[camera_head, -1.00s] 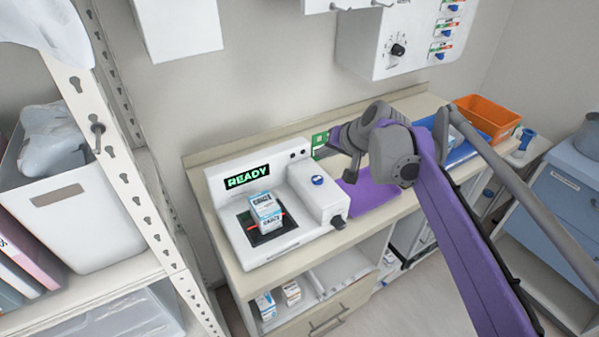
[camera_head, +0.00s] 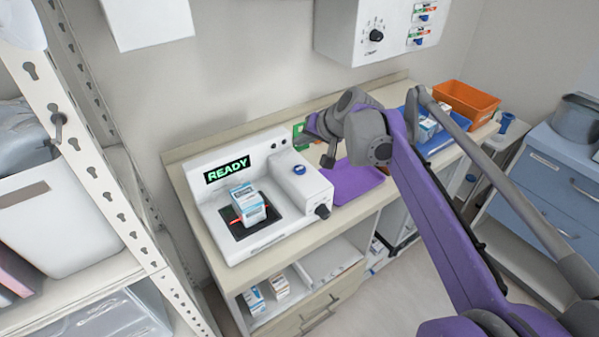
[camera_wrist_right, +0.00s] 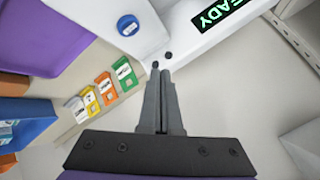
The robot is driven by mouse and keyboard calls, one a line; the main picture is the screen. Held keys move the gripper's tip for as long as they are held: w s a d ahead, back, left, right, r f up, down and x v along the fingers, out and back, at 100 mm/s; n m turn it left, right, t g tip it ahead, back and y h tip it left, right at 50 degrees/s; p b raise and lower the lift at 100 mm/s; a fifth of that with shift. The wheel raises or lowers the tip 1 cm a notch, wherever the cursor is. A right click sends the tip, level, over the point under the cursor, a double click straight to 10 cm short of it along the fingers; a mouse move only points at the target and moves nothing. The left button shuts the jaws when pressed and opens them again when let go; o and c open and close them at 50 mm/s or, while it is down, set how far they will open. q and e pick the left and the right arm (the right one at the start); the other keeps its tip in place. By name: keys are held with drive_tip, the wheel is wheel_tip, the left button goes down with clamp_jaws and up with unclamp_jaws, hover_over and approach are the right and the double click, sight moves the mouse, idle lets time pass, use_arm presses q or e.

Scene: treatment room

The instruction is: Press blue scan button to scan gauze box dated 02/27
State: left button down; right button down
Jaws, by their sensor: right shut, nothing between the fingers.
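The white scanner (camera_head: 252,245) stands on the counter, its display (camera_head: 227,169) showing READY in green. A white and blue gauze box (camera_head: 247,203) sits on its black scan pad, with a red light line beside it; its date is too small to read. The blue scan button (camera_head: 299,169) is on top of the scanner's right block and also shows in the right wrist view (camera_wrist_right: 127,25). My right gripper (camera_wrist_right: 161,72) is shut and empty; in the head view (camera_head: 317,137) it is behind and to the right of the button, apart from it. My left gripper is not in view.
A purple tray (camera_head: 354,184), a blue tray (camera_head: 450,137) with boxes and an orange bin (camera_head: 466,103) are to the right. Coloured cards (camera_wrist_right: 103,88) stand near the wall. More boxes (camera_head: 279,285) sit on a shelf below. A metal rack (camera_head: 100,180) stands at left.

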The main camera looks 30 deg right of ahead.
drive_tip(key=b, duration=0.3)
hover_over(302, 171)
wheel_tip(302, 171, down, 4)
drive_tip(key=shift+f, duration=1.05)
drive_tip(key=shift+f, duration=0.15)
idle(0.8)
drive_tip(key=shift+f, duration=0.3)
drive_tip(key=shift+f+b, duration=0.35)
drive_tip(key=shift+f, duration=0.05)
idle(0.6)
drive_tip(key=shift+r, duration=0.1)
drive_tip(key=shift+r+p, duration=0.75)
drive_tip(key=shift+p, duration=0.05)
